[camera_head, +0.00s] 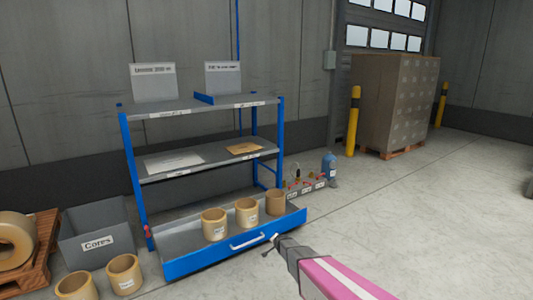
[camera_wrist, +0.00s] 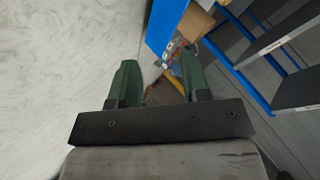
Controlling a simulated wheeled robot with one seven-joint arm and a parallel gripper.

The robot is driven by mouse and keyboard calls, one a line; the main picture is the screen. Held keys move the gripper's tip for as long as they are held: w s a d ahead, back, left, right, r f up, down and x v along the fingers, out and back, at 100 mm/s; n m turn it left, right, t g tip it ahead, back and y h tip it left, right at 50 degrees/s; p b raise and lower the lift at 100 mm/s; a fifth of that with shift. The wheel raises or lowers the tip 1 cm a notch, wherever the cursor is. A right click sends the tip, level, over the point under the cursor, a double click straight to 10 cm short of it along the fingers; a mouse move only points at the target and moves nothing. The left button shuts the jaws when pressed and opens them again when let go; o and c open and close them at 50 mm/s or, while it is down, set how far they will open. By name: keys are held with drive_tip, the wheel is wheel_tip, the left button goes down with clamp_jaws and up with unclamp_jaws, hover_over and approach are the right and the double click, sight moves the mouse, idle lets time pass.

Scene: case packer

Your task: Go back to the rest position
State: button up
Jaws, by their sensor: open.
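My gripper (camera_head: 269,246) is at the end of my pink and white arm, in front of the shelf's pulled-out bottom drawer (camera_head: 202,262), near its handle (camera_head: 247,241). In the head view it is small and dark. In the wrist view its two green fingers (camera_wrist: 158,75) stand apart with nothing held between them. Three tan cores stand upright in the drawer: a left one (camera_head: 214,224), a middle one (camera_head: 247,212) and a right one (camera_head: 275,202). I cannot tell whether the gripper touches the drawer.
The blue-framed shelf (camera_head: 190,103) stands against the wall. A grey bin labelled Cores (camera_head: 97,240) is on its left, with two tan cores (camera_head: 124,274) before it. A pallet stack (camera_head: 395,100) and yellow posts (camera_head: 354,120) stand behind.

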drive_tip(key=s+d+r+n+g, duration=0.2)
drive_tip(key=s+r, duration=0.5)
drive_tip(key=s, duration=0.4)
drive_tip(key=s+d+r+n+g+h, duration=0.1)
drive_tip(key=s+d+r+n+g, duration=0.2)
drive_tip(key=s+d+r, duration=0.4)
drive_tip(key=s+d+r+n+g, duration=0.3)
drive_tip(key=s+r, duration=0.4)
drive_tip(key=s, duration=1)
drive_tip(key=shift+s+d+g+h, duration=0.3)
drive_tip(key=shift+d+g, duration=0.35)
drive_tip(key=shift+g, duration=0.35)
